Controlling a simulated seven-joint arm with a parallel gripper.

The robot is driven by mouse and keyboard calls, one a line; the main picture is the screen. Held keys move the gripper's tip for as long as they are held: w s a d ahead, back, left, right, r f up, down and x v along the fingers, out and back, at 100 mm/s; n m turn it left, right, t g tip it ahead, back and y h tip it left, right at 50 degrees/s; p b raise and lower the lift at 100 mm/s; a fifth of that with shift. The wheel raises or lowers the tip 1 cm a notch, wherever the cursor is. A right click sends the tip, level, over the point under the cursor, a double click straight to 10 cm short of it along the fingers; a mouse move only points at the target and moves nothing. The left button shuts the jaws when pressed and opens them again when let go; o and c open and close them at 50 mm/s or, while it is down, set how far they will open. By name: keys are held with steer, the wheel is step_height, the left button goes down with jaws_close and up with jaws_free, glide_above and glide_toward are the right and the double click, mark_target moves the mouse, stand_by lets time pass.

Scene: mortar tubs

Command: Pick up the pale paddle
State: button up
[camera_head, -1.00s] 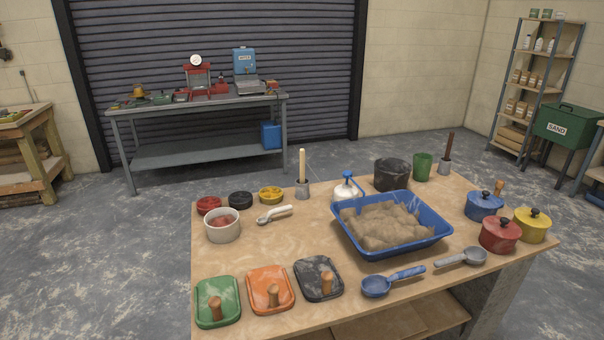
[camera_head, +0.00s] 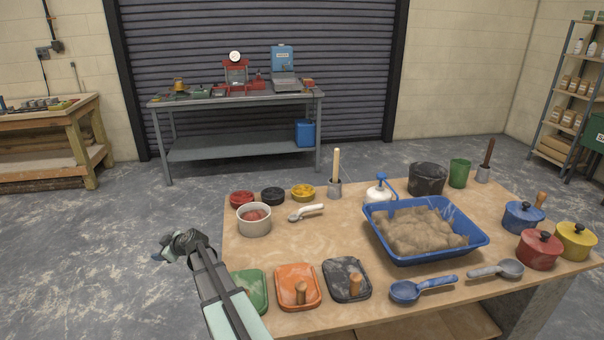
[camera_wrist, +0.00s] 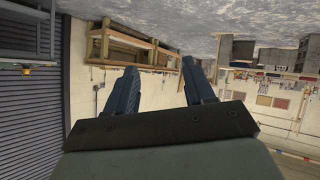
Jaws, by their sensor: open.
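The pale paddle (camera_head: 337,165) stands upright in a small grey metal cup (camera_head: 335,189) at the back left of the wooden table. Only its light wooden shaft shows; its lower end is hidden in the cup. My gripper (camera_head: 158,252) is off the table's left side, in front of and to the left of the paddle, well apart from it. In the wrist view my gripper (camera_wrist: 156,82) shows two dark fingers spread apart with nothing between them. The paddle is not in the wrist view.
A dark brown paddle (camera_head: 489,152) stands in another grey cup at the back right. A blue tub (camera_head: 480,238) holds sand-coloured mortar. My arm partly covers the green lid (camera_head: 257,290).

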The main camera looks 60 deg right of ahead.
steer(key=s+d+r+t+h, duration=0.1)
steer(key=d+r+t+h, duration=0.1)
steer(key=d+r, duration=0.65)
steer(key=s+d+r+t+h, duration=0.1)
steer(key=d+r+h, duration=0.1)
steer(key=d+r, duration=0.65)
steer(key=s+d+r+m+h, duration=0.1)
steer(key=s+d+r+h, duration=0.15)
steer(key=d, duration=0.45)
steer(key=s+d+r+m+h, duration=0.1)
steer(key=s+d, duration=0.2)
steer(key=d, duration=0.5)
steer(key=m+g+h, duration=0.2)
steer(key=m+h, duration=0.5)
steer(key=m, duration=0.5)
glide_toward(337, 161)
steer(key=x, duration=0.7)
steer(key=shift+w+f, duration=0.15)
steer(key=shift+w, duration=0.3)
steer(key=shift+s+d+x, duration=0.15)
steer(key=shift+x, duration=1.2)
steer(key=shift+s+d+x, duration=0.1)
steer(key=shift+x, duration=1.25)
steer(key=shift+c, duration=0.2)
